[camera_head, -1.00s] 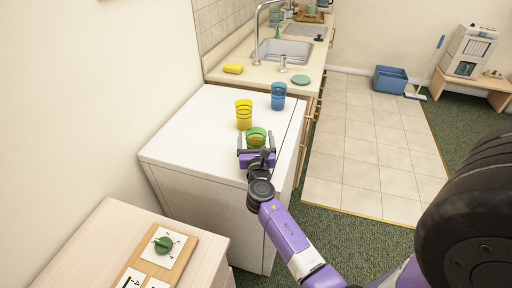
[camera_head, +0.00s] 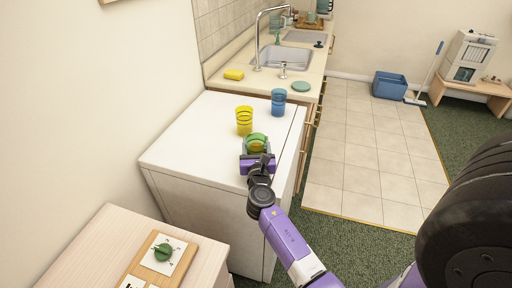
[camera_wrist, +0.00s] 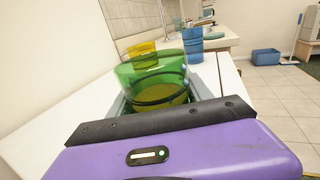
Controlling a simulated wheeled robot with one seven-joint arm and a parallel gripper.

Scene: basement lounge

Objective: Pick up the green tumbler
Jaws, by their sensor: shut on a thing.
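The green tumbler (camera_head: 256,140) is clear green with dark rings and stands on the white appliance top in the head view. It fills the middle of the wrist view (camera_wrist: 155,80), with its lower part hidden behind my gripper's purple and black body. My gripper (camera_head: 257,148) is shut on the green tumbler, one finger on each side of it. I cannot tell whether the tumbler's base touches the white top.
A yellow tumbler (camera_head: 244,121) stands just behind the green one, and a blue tumbler (camera_head: 278,102) stands behind to the right. The white appliance top (camera_head: 190,140) is clear on the left. A counter with a sink (camera_head: 285,58) lies beyond.

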